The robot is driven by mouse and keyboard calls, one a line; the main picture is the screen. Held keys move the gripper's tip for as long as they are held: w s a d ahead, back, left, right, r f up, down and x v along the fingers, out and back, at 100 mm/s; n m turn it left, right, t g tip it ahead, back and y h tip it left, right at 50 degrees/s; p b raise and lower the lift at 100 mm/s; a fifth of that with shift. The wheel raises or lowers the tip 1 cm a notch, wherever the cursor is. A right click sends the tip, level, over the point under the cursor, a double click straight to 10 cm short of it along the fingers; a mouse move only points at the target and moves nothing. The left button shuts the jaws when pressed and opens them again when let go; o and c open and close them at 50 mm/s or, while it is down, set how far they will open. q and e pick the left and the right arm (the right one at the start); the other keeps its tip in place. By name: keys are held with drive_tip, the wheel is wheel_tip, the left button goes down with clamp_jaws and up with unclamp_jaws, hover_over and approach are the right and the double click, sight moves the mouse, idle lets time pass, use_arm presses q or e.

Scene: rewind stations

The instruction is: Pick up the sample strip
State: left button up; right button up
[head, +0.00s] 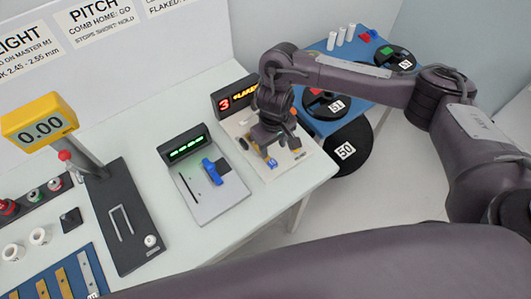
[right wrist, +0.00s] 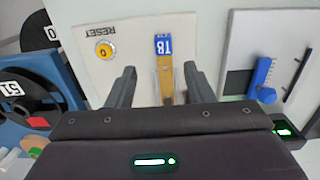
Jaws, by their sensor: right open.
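The sample strip (right wrist: 164,75) is a narrow brass-coloured strip with a blue end label that seems to read T8. It lies on the cream plate of the flake station (head: 258,172), and its blue end (head: 271,162) shows in the head view. My right gripper (head: 274,152) is open above this plate, pointing down. In the right wrist view, the fingers of the right gripper (right wrist: 160,72) are on either side of the strip, with gaps showing; the strip's near end is hidden by the gripper body. My left gripper is not in view.
A grey station with a blue lever (head: 211,171) stands left of the plate. Farther left are a yellow 0.00 display (head: 40,121) and a blue mat with several strips (head: 41,278). Black numbered discs (head: 347,152) and a blue cart lie beyond the table's right edge.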

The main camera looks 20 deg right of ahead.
sight(272, 161)
drive_tip(key=f, duration=0.1)
drive_tip(key=f+b, duration=0.1)
drive_tip(key=f, duration=0.3)
drive_tip(key=shift+s+a, duration=0.2)
drive_tip(key=shift+s, duration=0.15)
drive_tip(key=shift+w+f, duration=0.1)
drive_tip(key=shift+f, duration=0.7)
clamp_jaws()
drive_tip(key=shift+r, duration=0.15)
